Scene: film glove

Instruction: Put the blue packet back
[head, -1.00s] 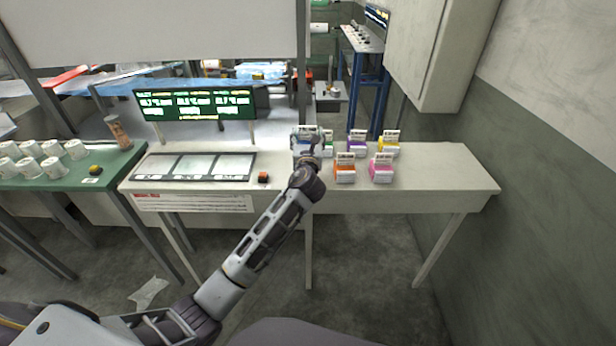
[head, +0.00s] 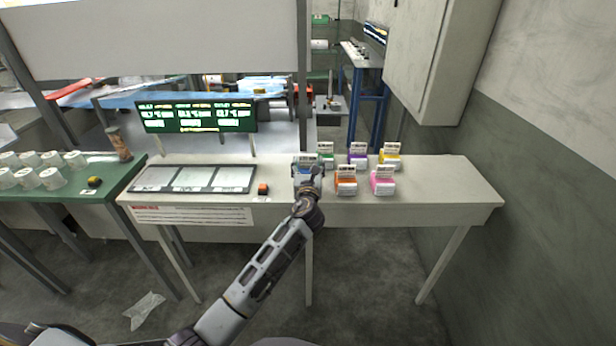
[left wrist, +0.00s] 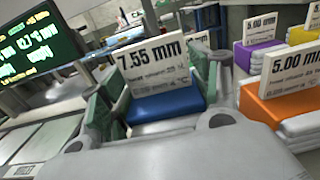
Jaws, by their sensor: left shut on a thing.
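The blue packet (left wrist: 165,106) stands between the green finger pads of my left gripper (left wrist: 160,112) in the left wrist view. It carries an upright white card reading "7.55 mm". In the head view my left gripper (head: 308,182) is over the white table, left of the orange packet (head: 346,187), and largely covers the blue packet. The gripper is shut on the blue packet. I cannot tell whether the packet's base touches the table. My right gripper is not in view.
Green (head: 326,160), purple (head: 357,163) and yellow (head: 389,163) packets form the back row. A pink packet (head: 383,187) stands right of the orange one. A three-panel tray (head: 194,178) and a small orange-black object (head: 263,189) lie left. The white table's (head: 450,190) right end is clear.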

